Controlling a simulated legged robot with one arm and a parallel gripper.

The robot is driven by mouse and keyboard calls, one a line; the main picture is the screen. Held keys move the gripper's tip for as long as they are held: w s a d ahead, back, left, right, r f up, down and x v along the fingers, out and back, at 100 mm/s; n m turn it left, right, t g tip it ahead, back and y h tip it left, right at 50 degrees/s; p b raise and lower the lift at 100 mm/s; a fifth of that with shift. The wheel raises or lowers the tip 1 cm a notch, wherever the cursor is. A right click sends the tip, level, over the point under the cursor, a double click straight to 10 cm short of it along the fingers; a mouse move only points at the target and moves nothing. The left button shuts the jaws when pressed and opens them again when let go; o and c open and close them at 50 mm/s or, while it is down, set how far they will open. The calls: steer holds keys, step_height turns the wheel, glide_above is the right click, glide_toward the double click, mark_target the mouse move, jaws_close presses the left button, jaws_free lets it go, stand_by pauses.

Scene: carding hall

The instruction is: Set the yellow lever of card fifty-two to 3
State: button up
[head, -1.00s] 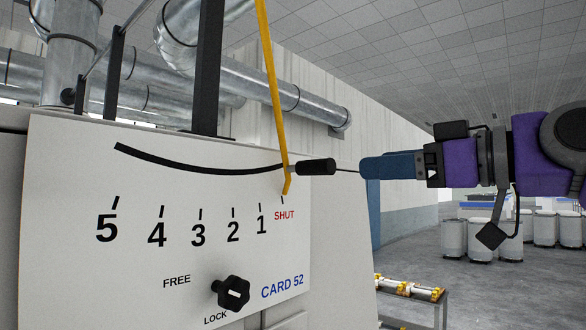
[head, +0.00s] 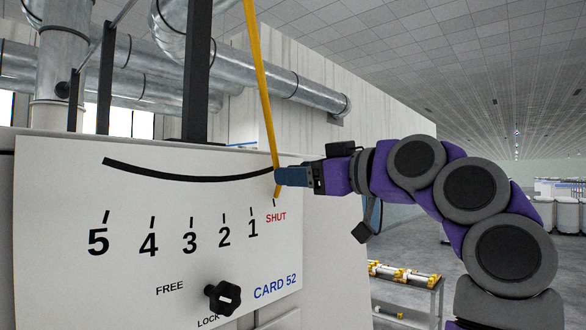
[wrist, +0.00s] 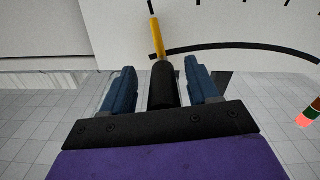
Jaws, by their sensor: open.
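The yellow lever (head: 260,80) stands at the right end of the black curved slot (head: 190,174). Its lower tip points at the SHUT mark, right of 1, on the white scale plate (head: 60,200) marked CARD 52. My gripper (head: 285,177) is at the lever in the head view and hides its black handle. In the wrist view the black handle (wrist: 162,88) lies between my two open blue fingers, with a gap on each side. The yellow lever (wrist: 157,38) also shows beyond the fingertips there.
A black knob (head: 223,298) with a white bar sits below the scale between FREE and LOCK; its setting is unclear. A low rack (head: 405,285) with yellow-ended rollers stands right of the card. Pale cans (head: 565,218) stand farther off. The floor between is open.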

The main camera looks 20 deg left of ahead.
steer(key=shift+w+d, duration=0.15)
steer(key=shift+d, duration=0.45)
steer(key=a, duration=0.2)
steer(key=shift+s+a+f, duration=0.1)
steer(key=shift+s+a, duration=0.1)
steer(key=shift+a, duration=0.1)
steer(key=c, duration=0.4)
steer(key=shift+w+d, duration=0.1)
steer(key=shift+d, duration=0.05)
jaws_close()
